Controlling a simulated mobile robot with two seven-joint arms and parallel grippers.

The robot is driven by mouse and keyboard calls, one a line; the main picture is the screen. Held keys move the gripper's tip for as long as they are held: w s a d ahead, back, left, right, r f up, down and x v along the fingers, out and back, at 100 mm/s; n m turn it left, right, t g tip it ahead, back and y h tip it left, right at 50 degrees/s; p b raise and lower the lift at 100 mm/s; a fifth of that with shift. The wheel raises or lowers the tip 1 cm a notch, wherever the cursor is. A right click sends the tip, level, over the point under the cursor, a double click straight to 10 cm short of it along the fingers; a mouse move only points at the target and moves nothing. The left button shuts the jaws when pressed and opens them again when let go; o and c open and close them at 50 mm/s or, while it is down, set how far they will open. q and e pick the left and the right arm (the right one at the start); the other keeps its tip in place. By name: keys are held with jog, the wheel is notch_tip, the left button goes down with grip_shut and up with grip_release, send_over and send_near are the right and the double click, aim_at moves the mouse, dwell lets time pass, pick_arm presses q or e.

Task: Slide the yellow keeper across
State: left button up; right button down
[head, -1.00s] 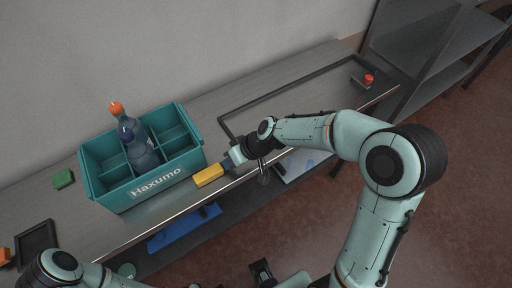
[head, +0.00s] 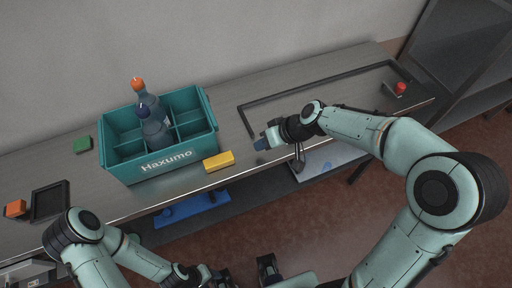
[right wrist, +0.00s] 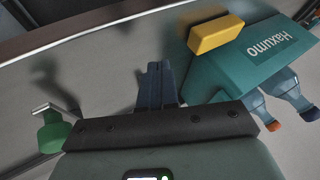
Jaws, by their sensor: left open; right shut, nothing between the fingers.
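The yellow keeper (head: 218,161) is a small block on the bench near its front edge, by the right front corner of the teal crate (head: 130,172) marked Haxumo. In the right wrist view the keeper (right wrist: 216,35) lies close against the crate (right wrist: 235,75). My right gripper (head: 262,143) is shut and empty, a short gap to the right of the keeper. Its dark blue fingers (right wrist: 155,85) are together in the right wrist view, apart from the keeper. My left gripper (head: 240,273) is open and empty at the bottom, off the bench front, partly cut off.
Two bottles (head: 155,130) stand in the crate. A dark frame (head: 320,84) and a red button (head: 400,87) are right. A blue item (head: 190,208) is below the bench.

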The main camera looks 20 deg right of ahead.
pick_arm(q)
jog(key=shift+a, duration=0.25)
pick_arm(e)
jog(key=v, duration=0.6)
jog(key=shift+a+r, duration=0.2)
jog(key=shift+a, duration=0.05)
jog(key=shift+s, duration=0.1)
